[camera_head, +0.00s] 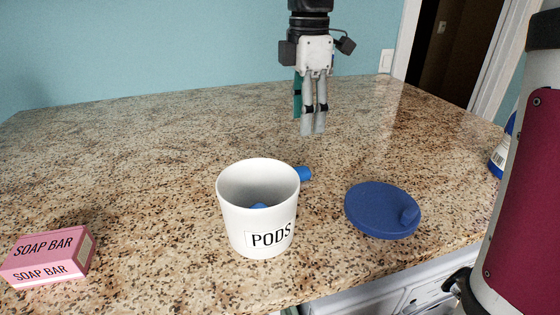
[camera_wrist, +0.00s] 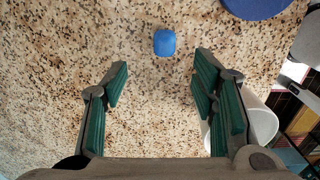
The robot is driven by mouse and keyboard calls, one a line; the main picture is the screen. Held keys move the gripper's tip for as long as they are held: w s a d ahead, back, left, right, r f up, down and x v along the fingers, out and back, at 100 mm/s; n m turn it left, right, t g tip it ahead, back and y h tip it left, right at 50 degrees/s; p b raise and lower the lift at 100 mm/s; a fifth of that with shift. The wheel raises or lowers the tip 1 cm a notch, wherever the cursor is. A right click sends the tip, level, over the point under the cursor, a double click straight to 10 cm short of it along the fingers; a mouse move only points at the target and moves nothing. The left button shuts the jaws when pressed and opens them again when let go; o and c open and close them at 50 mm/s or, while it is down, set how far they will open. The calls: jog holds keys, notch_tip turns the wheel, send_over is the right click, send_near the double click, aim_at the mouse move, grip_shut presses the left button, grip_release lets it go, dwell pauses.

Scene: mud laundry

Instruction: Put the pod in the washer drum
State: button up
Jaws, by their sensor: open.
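A blue pod (camera_head: 305,173) lies on the granite counter, just behind and right of the white PODS tub (camera_head: 242,225). The pod shows alone between and beyond my fingers in the wrist view (camera_wrist: 165,42). Another blue pod (camera_head: 259,206) is partly visible inside the open tub. The tub (camera_wrist: 262,122) is partly behind my right finger in the wrist view. My gripper (camera_head: 313,132) points down above the counter, behind the pod, fingers apart and empty; it also shows in the wrist view (camera_wrist: 161,80). The washer drum is not visible.
A round blue lid (camera_head: 375,207) lies right of the tub. A pink soap box (camera_head: 48,257) is at the front left. A blue and white bottle (camera_head: 500,155) stands at the right edge, partly hidden by my arm. The back left counter is clear.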

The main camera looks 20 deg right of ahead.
send_over(304, 169)
jog(key=f, duration=0.6)
jog(key=shift+w+a+f, duration=0.1)
jog(key=shift+w+f, duration=0.05)
jog(key=shift+w, duration=0.25)
jog(key=shift+s+f, duration=0.2)
jog(key=shift+f, duration=1.15)
jog(key=shift+s+f, duration=0.15)
jog(key=shift+f, duration=1.15)
jog(key=c, duration=1.1)
jog(key=shift+r, duration=0.1)
